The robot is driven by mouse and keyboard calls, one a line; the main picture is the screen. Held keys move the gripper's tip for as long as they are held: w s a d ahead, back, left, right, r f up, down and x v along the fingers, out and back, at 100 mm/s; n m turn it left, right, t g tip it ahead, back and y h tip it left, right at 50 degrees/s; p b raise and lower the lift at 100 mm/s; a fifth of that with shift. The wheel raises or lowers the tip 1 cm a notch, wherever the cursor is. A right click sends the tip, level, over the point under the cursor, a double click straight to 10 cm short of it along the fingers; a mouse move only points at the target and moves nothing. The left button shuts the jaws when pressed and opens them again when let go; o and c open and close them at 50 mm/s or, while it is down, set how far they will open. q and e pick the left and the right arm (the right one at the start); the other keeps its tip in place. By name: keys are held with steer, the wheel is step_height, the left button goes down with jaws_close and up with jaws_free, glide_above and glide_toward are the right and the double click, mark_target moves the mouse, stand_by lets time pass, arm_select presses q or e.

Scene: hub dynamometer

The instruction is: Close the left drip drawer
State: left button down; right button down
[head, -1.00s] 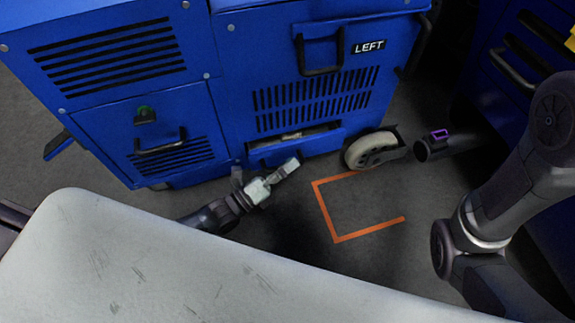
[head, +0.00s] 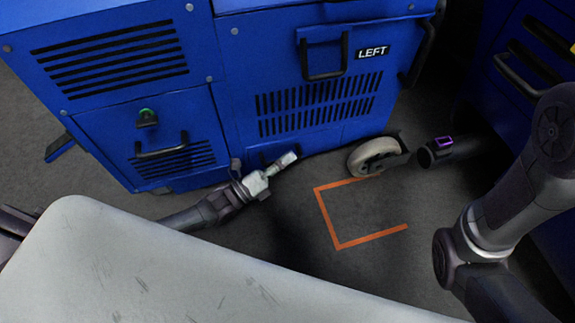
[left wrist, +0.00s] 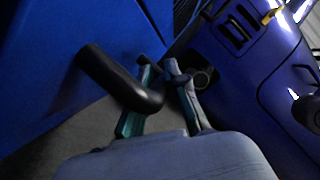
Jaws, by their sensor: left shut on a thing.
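The left drip drawer (head: 318,138) is low on the blue cabinet marked LEFT, under the vent slots. In the head view its front sits about flush with the cabinet, and no open gap shows above it. My left gripper (head: 287,160) is at the drawer's lower front and shut on its handle. The left wrist view shows the black handle (left wrist: 118,78) at my left gripper's fingers (left wrist: 163,95); the exact contact is partly hidden. My right gripper is not in view.
A caster wheel (head: 375,154) stands right of the drawer. An orange floor marking (head: 328,217) lies in front, on clear floor. A pale surface (head: 160,265) fills the lower left. Another blue cabinet (head: 505,100) stands at the right.

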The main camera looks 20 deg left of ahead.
arm_select(q)
steer(key=shift+w+a, duration=0.2)
steer(key=c, duration=1.2)
jaws_free()
steer(key=shift+f, duration=0.1)
steer(key=shift+s, duration=0.1)
steer(key=v, duration=1.1)
steer(key=shift+s+a, duration=0.25)
steer(key=shift+s, duration=0.05)
